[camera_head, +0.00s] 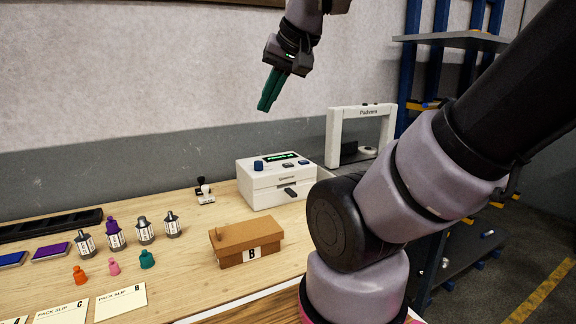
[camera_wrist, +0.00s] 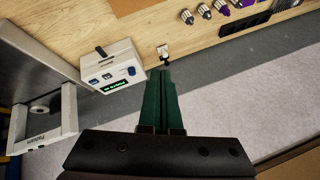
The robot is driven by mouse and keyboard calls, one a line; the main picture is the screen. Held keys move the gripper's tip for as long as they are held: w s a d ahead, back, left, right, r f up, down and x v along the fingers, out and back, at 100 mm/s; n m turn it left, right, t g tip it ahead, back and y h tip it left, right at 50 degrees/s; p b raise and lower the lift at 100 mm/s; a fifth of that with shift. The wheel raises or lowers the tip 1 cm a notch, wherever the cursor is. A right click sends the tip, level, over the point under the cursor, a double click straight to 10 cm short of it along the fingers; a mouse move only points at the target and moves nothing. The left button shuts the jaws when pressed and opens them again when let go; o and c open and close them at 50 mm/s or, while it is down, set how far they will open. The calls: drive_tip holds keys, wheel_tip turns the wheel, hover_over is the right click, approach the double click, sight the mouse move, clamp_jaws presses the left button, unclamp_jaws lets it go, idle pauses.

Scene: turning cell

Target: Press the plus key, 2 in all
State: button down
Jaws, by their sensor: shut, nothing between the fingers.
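A white box-shaped device (camera_head: 277,183) with a green-lit display, a blue knob and small keys on top stands at the back of the bench. The device also shows in the wrist view (camera_wrist: 112,68), left of my fingers. Its display text and the marks on its keys are too small to read, so I cannot tell which is the plus key. My gripper (camera_head: 264,108) has green fingers, shut and empty. It hangs in the air above the device, in front of the wall, and touches nothing. It also shows in the wrist view (camera_wrist: 159,72).
A small white-and-black item (camera_head: 204,190) sits left of the device. A brown box marked B (camera_head: 247,244) stands in front, with several bottles and coloured caps to its left. A white frame (camera_head: 361,109) stands behind right. My arm fills the right side.

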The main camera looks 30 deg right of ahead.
drive_tip(key=shift+w, duration=0.1)
drive_tip(key=m+t+h, duration=0.1)
drive_tip(key=m+h, duration=0.5)
drive_tip(key=m, duration=0.4)
hover_over(287, 165)
wheel_tip(287, 165, down, 15)
drive_tip(key=shift+f, duration=0.2)
drive_tip(key=shift+f, duration=4.4)
drive_tip(key=shift+f, duration=0.4)
